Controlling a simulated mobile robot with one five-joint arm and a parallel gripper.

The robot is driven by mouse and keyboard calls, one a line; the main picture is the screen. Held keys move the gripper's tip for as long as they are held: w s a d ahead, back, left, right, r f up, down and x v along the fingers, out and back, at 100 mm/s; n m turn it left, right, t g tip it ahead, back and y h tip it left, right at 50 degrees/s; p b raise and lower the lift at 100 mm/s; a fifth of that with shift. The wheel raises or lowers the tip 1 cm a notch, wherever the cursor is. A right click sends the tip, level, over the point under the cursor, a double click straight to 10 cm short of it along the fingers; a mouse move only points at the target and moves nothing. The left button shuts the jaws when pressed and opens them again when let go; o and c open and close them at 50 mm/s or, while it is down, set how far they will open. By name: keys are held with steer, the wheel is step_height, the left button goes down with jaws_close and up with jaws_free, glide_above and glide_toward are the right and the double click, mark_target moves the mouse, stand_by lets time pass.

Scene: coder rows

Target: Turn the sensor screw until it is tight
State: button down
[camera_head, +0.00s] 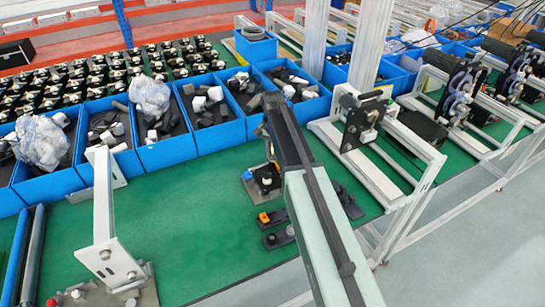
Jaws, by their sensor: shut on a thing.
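My arm reaches from the bottom edge across the green bench, and my gripper (269,168) points down at its far end, left of the arm. The gripper is shut on a small part at a dark fixture (262,188) on the bench. The part is where the sensor screw would be, but it is too small and too covered by the gripper to make out clearly. How far the screw is in cannot be seen.
A dark block with an orange part (264,217) lies just in front of the fixture. Blue bins (167,153) with loose parts line the back. A white upright bracket (104,215) stands at left, a metal frame (345,165) at right. Green bench (190,215) between is clear.

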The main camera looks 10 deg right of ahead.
steer(key=m, duration=0.3)
steer(key=shift+m, duration=0.4)
steer(key=m, duration=0.5)
steer(key=c, duration=1.4)
jaws_free()
steer(key=shift+m, duration=0.3)
steer(key=shift+c, duration=0.2)
step_height(320, 180, up, 5)
steer(key=p, duration=0.5)
